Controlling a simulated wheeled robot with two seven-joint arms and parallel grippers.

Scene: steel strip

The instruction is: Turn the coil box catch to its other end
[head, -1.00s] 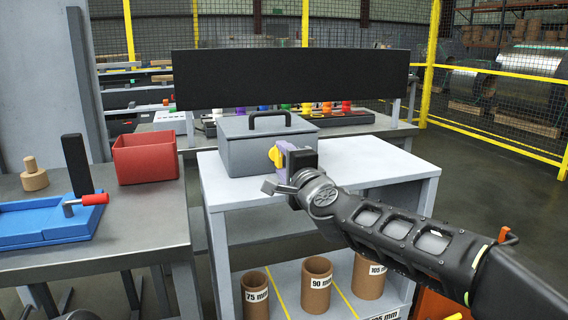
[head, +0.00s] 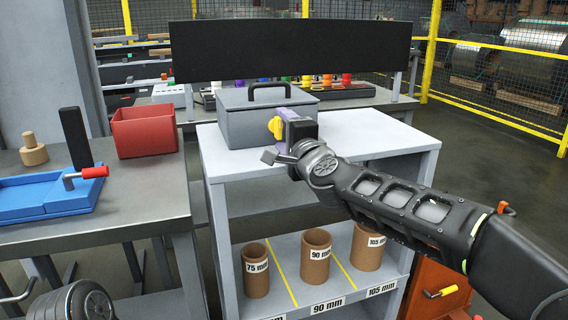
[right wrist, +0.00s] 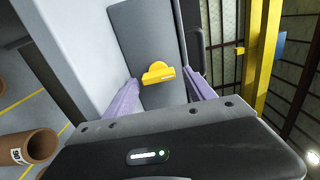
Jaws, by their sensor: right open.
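The grey coil box (head: 235,129) with a black top handle stands on the white table. Its yellow catch (head: 275,127) is on the box's right-hand part, just left of my right gripper (head: 286,128). In the right wrist view the catch (right wrist: 158,73) shows a rounded hump on a wider bar, against the grey box face (right wrist: 150,35). My right gripper's purple fingers (right wrist: 165,80) are open, one on each side of the catch, with gaps visible. Whether either finger touches it I cannot tell. The left gripper is out of view; only part of my left arm shows at bottom left.
The white table (head: 370,150) has free top to the right of the box. Brown tubes (head: 316,257) stand on its lower shelf. At left, a steel bench holds a red bin (head: 145,138) and a blue fixture (head: 40,200). A black panel (head: 290,50) rises behind.

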